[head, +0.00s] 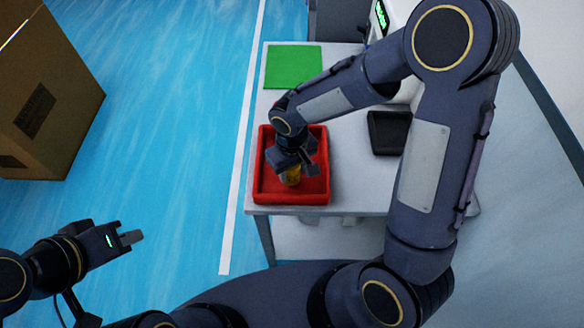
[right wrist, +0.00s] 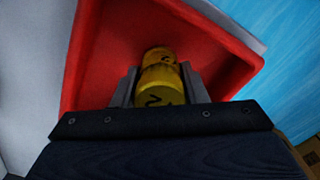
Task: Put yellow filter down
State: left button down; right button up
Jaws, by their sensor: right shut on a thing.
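The yellow filter (head: 291,177) is inside the red tray (head: 262,190), partly hidden by my right gripper (head: 297,170). In the right wrist view the yellow filter (right wrist: 160,80) sits between the two fingers of my right gripper (right wrist: 158,92), which is shut on it. Dark markings show on the filter. The red tray's floor and walls (right wrist: 85,50) show around it. I cannot tell whether the filter touches the tray floor. My left gripper (head: 130,238) is over the blue floor at the lower left, away from the table; its finger gap is not clear.
The red tray stands at the front left of a white table (head: 345,150). A green mat (head: 293,67) lies behind it. A black tray (head: 390,132) is to the right, near a white device (head: 402,20). A cardboard box (head: 50,90) stands at the far left.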

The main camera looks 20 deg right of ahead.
jog(key=shift+f, duration=0.2)
jog(key=o, duration=1.1)
jog(key=shift+r, duration=0.1)
